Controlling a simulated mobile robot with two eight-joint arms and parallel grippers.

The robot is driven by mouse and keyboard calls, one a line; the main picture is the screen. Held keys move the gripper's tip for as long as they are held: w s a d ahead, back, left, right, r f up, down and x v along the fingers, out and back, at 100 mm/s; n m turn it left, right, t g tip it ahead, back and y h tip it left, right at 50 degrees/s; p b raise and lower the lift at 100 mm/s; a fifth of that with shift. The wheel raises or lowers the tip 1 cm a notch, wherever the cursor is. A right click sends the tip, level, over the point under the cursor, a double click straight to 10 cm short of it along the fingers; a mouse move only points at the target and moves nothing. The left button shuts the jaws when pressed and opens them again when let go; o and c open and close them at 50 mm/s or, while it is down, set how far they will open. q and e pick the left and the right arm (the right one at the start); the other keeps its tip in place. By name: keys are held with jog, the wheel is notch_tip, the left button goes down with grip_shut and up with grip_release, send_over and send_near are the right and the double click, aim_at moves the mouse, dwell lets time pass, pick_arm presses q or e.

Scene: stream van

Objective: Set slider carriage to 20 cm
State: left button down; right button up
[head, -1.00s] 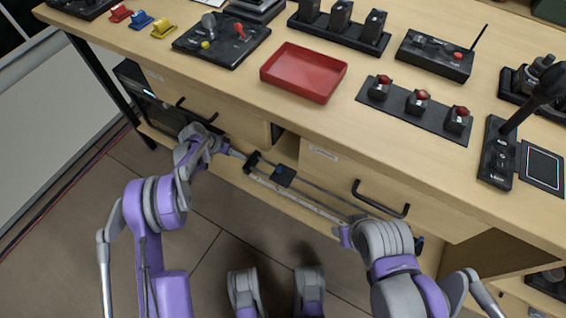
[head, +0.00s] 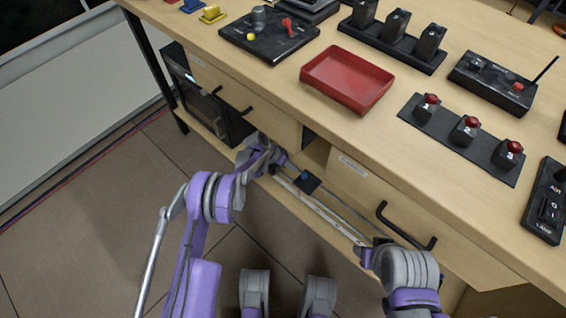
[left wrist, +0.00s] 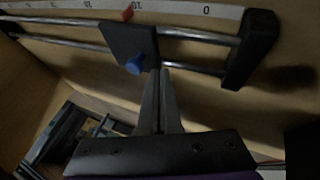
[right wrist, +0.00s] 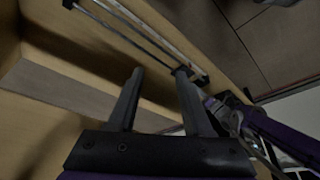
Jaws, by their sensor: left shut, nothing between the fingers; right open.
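The slider carriage (head: 307,182) is a dark block with a blue knob (left wrist: 134,64), riding on two metal rails (left wrist: 200,38) under the desk's front edge. Its red pointer (left wrist: 127,14) touches the white scale strip (left wrist: 180,9). The pointer is left of the 0 label in the left wrist view; the other digits are upside down and hard to read. My left gripper (left wrist: 159,72) is shut and empty, its tips just beside the knob and close to the carriage; contact cannot be told. My right gripper (right wrist: 160,72) is open and empty near the rails' other end.
A dark end block (left wrist: 250,48) closes the rails at the 0 side. A drawer with a black handle (head: 405,232) is near my right arm. The desk top above holds a red tray (head: 347,80) and button panels (head: 462,138). Open floor (head: 130,240) lies in front.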

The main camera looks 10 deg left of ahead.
pick_arm(q)
jog(key=shift+s+d+f, duration=0.1)
jog(key=shift+s+d, duration=0.15)
jog(key=shift+d, duration=0.2)
jog(key=shift+s+d+f, duration=0.1)
jog(key=shift+s+d, duration=0.15)
jog(key=shift+d, duration=0.2)
send_over(315, 185)
jog(key=s, duration=0.3)
jog(key=shift+w+a+r+p, duration=0.1)
jog(key=shift+p, duration=0.3)
